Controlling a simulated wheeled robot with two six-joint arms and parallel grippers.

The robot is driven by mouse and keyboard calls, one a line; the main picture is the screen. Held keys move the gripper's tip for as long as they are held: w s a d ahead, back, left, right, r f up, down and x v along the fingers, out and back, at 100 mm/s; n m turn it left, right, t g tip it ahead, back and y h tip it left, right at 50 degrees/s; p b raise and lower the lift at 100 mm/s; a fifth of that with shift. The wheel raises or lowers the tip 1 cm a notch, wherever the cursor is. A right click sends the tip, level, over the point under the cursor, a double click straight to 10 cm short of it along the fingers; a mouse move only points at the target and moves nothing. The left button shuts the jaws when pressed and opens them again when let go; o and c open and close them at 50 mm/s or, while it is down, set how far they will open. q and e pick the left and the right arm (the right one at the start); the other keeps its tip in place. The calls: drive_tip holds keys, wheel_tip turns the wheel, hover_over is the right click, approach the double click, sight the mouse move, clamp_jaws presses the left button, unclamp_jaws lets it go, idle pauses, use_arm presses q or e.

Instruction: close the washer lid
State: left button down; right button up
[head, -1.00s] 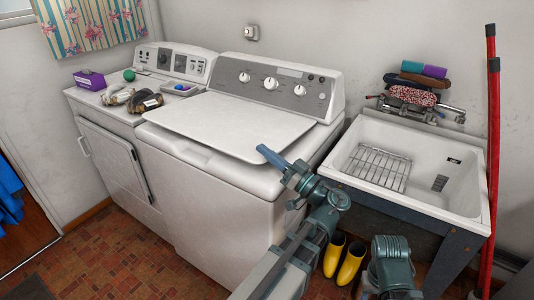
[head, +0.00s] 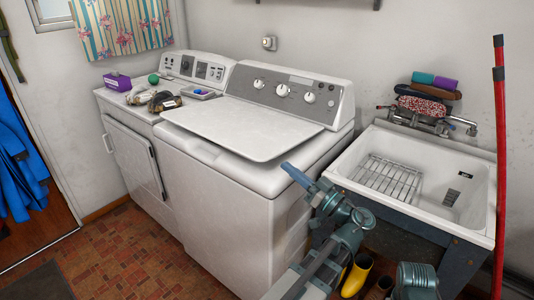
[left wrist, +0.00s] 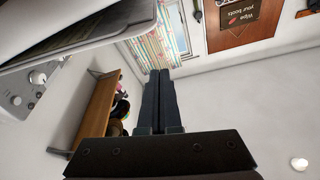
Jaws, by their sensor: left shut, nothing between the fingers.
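The washer lid (head: 240,125) is a flat white panel on the right-hand washer (head: 218,205). It is slightly ajar: its front edge stands a little above the washer top, with a shadowed gap beneath. My left gripper (head: 290,168) is shut and empty, just right of the lid's front right corner and apart from it in the picture. In the left wrist view its two fingers (left wrist: 158,100) are together, and the lid's edge (left wrist: 85,40) crosses the upper left. My right arm shows at the bottom right; its gripper is out of view.
A white utility sink (head: 462,205) with a wire rack stands right of the washer. Yellow boots (head: 357,275) are below it, and a red pole (head: 499,180) leans at the right. The dryer (head: 130,150) at left carries small items.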

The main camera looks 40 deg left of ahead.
use_arm(q)
drive_tip(key=a+r+g+h+p, duration=0.1)
drive_tip(key=a+r+h+p, duration=0.1)
drive_tip(key=p, duration=0.3)
drive_tip(key=w+a+r+n+g+h+p, duration=0.1)
drive_tip(key=a+r+h+p, duration=0.1)
drive_tip(key=p, duration=0.4)
drive_tip(key=a+r+h+p, duration=0.1)
drive_tip(key=a+r+p, duration=0.2)
drive_tip(key=a+p, duration=0.2)
drive_tip(key=shift+w+a+r+g+h+p, duration=0.15)
drive_tip(key=shift+w+a+g+h+p, duration=0.2)
drive_tip(key=shift+a, duration=0.2)
drive_tip(key=a+r+n+h+p, duration=0.2)
drive_tip(key=a+r+h+p, duration=0.3)
drive_tip(key=p, duration=1)
drive_tip(key=shift+w+a+r+g+h+p, duration=0.15)
drive_tip(key=shift+w+a+g+h+p, duration=0.2)
drive_tip(key=shift+h, duration=0.3)
drive_tip(key=b, duration=0.9)
approach(224, 145)
drive_tip(key=a, duration=0.1)
drive_tip(key=a+f, duration=0.1)
drive_tip(key=a, duration=0.1)
drive_tip(key=a+f, duration=0.1)
drive_tip(key=shift+w+a+f, duration=0.15)
drive_tip(key=shift+w+a, duration=0.05)
drive_tip(key=shift+s+f+b, duration=0.15)
drive_tip(key=shift+f+b, duration=0.8)
drive_tip(key=shift+b, duration=0.2)
